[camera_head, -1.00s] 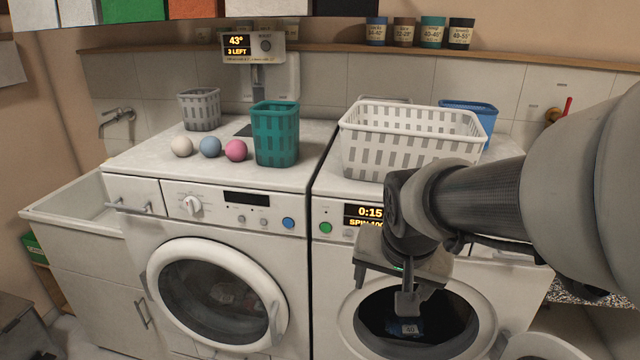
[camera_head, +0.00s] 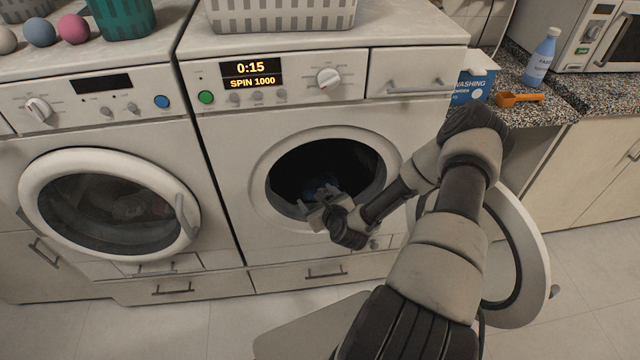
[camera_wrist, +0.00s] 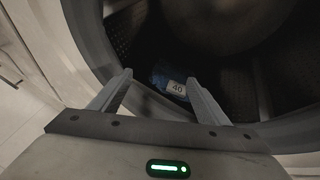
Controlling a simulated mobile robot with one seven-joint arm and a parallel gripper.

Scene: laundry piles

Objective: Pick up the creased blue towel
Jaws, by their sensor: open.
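The blue towel (camera_wrist: 164,75) lies at the bottom of the dark drum of the right washing machine, with a pale tag reading 40. It also shows as a small blue patch in the head view (camera_head: 322,186); its creases are hard to make out in the dark. My gripper (camera_wrist: 160,78) is open and empty at the drum's mouth. In the wrist view its two fingers point into the drum, with the towel beyond and between them. In the head view my gripper (camera_head: 319,199) is at the lower rim of the opening.
The round door (camera_head: 533,235) of this machine stands open on the right, close to my arm. The left machine's door (camera_head: 110,215) is shut. A white basket (camera_head: 280,15) stands on top. The floor in front is mostly clear.

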